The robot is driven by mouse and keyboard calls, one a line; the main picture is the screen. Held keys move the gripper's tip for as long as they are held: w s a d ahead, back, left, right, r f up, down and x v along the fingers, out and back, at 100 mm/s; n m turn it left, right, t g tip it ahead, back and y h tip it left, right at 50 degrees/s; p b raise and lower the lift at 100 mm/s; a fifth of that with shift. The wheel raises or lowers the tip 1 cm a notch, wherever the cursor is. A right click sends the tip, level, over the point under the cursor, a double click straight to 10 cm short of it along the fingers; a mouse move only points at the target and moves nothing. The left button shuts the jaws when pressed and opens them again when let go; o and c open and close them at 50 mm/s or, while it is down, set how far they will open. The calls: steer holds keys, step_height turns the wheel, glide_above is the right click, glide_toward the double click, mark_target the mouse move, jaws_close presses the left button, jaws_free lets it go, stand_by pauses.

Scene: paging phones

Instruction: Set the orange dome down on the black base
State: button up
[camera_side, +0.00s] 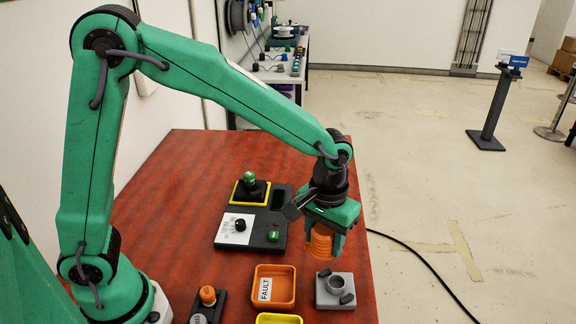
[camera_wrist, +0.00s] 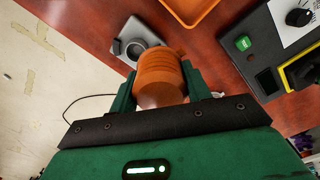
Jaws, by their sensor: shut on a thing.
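My gripper (camera_side: 326,226) is shut on the orange dome (camera_side: 320,243), a ribbed, rounded cylinder, and holds it above the red table. In the wrist view the dome (camera_wrist: 163,72) sits between both green fingers. A square grey base (camera_side: 334,291) with a raised round socket and dark tabs lies below the dome, towards the front right edge; it also shows in the wrist view (camera_wrist: 136,39), partly hidden by the dome. The dome is apart from it in the side view. This base looks grey rather than black.
An orange tray (camera_side: 289,301) labelled FAULT stands left of the grey base, with a yellow tray (camera_side: 279,319) in front. A small black unit with an orange knob (camera_side: 207,295) is further left. A dark control panel (camera_side: 252,243) with a green joystick stands behind.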

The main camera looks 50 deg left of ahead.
steer(key=shift+w+a, duration=0.35)
steer(key=shift+a, duration=0.15)
steer(key=r+n, duration=0.2)
steer(key=n, duration=0.2)
glide_above(249, 174)
steer(key=d, duration=0.1)
steer(key=shift+w+f, duration=0.1)
steer(key=shift+w, duration=0.1)
steer(key=shift+s+a, duration=0.15)
steer(key=shift+a, duration=0.5)
steer(key=shift+f, duration=0.15)
steer(key=shift+f, duration=1.1)
steer(key=shift+f, duration=2.15)
stand_by(1.4)
